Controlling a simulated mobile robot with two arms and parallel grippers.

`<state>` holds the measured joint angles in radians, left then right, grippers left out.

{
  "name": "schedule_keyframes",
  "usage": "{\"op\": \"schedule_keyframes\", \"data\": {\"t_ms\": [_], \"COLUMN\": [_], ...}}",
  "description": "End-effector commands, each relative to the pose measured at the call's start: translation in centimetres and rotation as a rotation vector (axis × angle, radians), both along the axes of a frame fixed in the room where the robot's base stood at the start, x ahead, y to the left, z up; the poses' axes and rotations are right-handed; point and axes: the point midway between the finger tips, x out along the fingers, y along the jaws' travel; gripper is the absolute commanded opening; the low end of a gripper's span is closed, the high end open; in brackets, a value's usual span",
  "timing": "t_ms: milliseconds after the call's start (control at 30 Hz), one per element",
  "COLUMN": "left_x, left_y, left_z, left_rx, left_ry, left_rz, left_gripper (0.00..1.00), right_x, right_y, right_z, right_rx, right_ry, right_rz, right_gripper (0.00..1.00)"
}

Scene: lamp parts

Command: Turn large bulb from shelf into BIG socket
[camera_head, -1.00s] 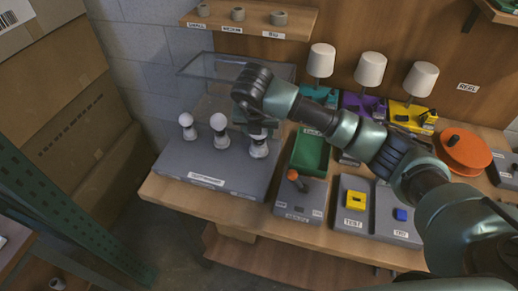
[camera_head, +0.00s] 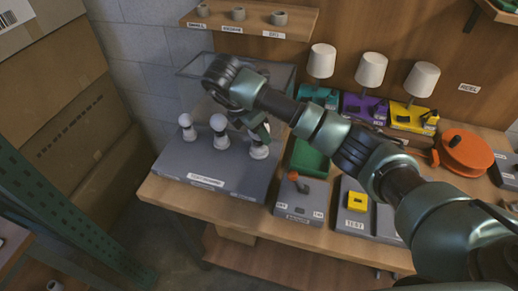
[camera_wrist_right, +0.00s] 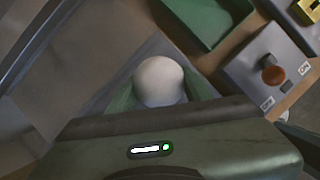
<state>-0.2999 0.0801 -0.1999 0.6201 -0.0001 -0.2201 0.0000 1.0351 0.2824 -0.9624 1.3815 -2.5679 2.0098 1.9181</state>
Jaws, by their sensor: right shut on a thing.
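The large bulb (camera_head: 259,151) is white and round, and stands upright at the right-hand socket position of the grey base unit (camera_head: 235,187). My right gripper (camera_head: 259,132) is over it, with fingers on both sides of the globe. In the right wrist view the white globe (camera_wrist_right: 160,80) sits between the green fingers of the right gripper (camera_wrist_right: 160,95), which is shut on it. The socket beneath is mostly hidden, so I cannot tell how deep the bulb sits. My left gripper is not in view.
Two smaller bulbs (camera_head: 219,124) stand to the left on the same base, with a clear panel behind. A wall shelf (camera_head: 250,22) holds grey rings above labels. A green tray (camera_head: 309,158) and a grey box with an orange knob (camera_head: 293,176) are close on the right.

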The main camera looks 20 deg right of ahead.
Motion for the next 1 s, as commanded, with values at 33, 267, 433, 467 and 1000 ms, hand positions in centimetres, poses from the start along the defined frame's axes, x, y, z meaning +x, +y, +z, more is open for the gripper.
{"op": "schedule_keyframes", "data": {"t_ms": [33,267,433,467,1000], "left_x": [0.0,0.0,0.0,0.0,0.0], "left_y": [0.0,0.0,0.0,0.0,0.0], "left_z": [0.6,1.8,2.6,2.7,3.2], "left_rx": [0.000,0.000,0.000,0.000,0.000], "left_ry": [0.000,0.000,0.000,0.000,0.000], "left_rz": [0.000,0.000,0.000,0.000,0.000], "left_gripper": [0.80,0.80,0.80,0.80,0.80], "right_x": [-0.1,0.0,0.0,0.0,0.2], "right_y": [0.2,0.2,0.2,0.2,0.2], "right_z": [0.0,0.1,0.0,0.0,0.0], "right_rx": [0.001,0.002,0.001,0.000,0.003], "right_ry": [0.007,0.006,0.005,0.004,0.002], "right_rz": [-0.036,-0.184,-0.319,-0.340,-0.481], "right_gripper": [0.20,0.20,0.20,0.20,0.20]}}
